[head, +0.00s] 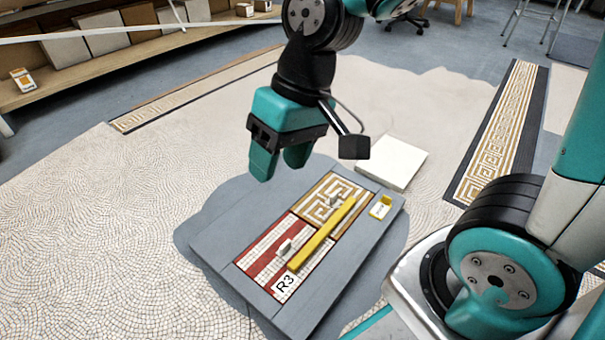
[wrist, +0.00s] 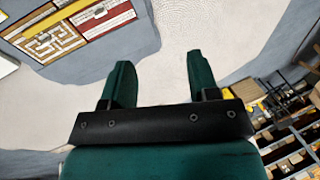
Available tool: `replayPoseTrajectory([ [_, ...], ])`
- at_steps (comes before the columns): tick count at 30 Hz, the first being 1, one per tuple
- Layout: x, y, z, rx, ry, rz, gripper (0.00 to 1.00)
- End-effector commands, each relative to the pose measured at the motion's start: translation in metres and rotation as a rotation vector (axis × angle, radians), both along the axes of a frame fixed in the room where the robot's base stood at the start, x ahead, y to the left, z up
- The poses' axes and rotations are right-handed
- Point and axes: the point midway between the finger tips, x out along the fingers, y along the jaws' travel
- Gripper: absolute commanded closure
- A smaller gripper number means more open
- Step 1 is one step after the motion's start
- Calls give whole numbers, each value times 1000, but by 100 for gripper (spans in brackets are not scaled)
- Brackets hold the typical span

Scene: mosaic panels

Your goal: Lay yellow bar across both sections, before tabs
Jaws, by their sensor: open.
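The yellow bar (head: 322,234) lies across both panel sections, over the seam between them. One section (head: 258,270) is red and white with an R3 label; the other (head: 346,191) has a tan and white meander. A pale tab stands on each section, one on the red section (head: 285,247) and one on the meander section (head: 334,202), both just left of the bar. My gripper (head: 281,162) is open and empty, above and apart from the board. In the wrist view, nothing is between its fingers (wrist: 158,62), and the bar (wrist: 62,30) shows at upper left.
The sections sit in a grey board (head: 222,235). A small yellow holder (head: 380,206) is at its right edge. A white slab (head: 393,162) lies behind it. A shelf with panels (head: 70,80) is at the back left. Mosaic floor around is mostly clear.

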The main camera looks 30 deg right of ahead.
Motion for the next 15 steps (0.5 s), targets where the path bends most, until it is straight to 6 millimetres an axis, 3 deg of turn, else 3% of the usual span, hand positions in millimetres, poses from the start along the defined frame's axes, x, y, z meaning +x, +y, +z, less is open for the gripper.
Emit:
replayPoseTrajectory([
  [1,-21,5,12,9,-30,88,45],
  [3,-45,9,22,19,-58,194,45],
  [6,-67,12,29,26,-85,294,45],
  [9,-77,11,31,27,-95,339,45],
  [15,-78,12,32,28,-96,345,45],
])
